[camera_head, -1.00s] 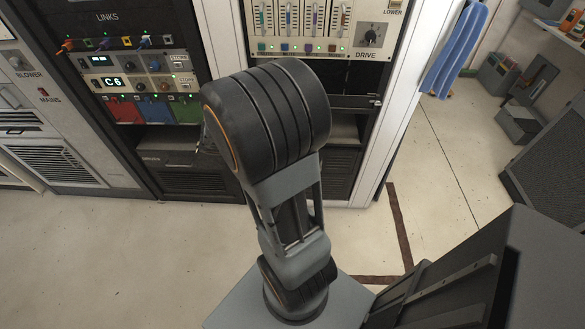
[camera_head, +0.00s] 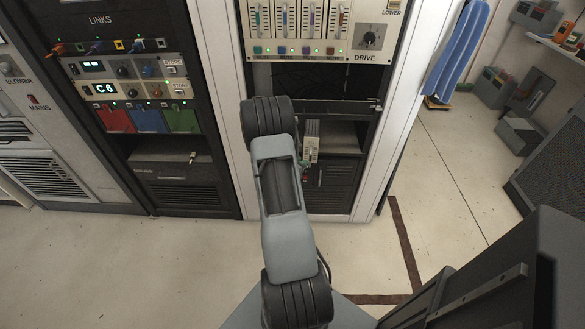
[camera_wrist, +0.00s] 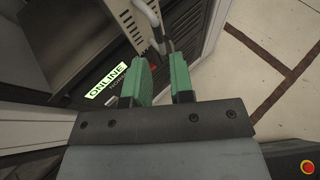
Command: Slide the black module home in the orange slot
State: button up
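My gripper (camera_wrist: 160,75) shows in the wrist view with two green fingers apart, and nothing is clearly held between them. Just beyond the fingertips is a pale module with a perforated edge (camera_wrist: 133,22) and grey loops or cables beside it. In the head view this pale module (camera_head: 311,138) stands upright at the open bay below the DRIVE panel. The green fingertips show just below it, partly hidden by my arm. I cannot make out a black module or an orange slot in either view.
The DRIVE panel (camera_head: 300,28) sits above a dark bay with a grey shelf (camera_head: 341,138). The LINKS rack (camera_head: 100,20) at left holds red, blue and green modules (camera_head: 150,119) above another shelf (camera_head: 150,150). A blue cloth (camera_head: 458,50) hangs at right. Floor in front is clear.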

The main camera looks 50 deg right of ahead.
aim_at(310, 159)
jog(key=x, duration=0.7)
jog(key=shift+d+f+b, duration=0.15)
jog(key=shift+d+b, duration=0.15)
jog(key=shift+d, duration=0.05)
jog(key=shift+c, duration=0.2)
grip_shut()
jog(key=shift+r, duration=0.4)
dwell(1.1)
jog(key=shift+r, duration=0.3)
dwell(0.3)
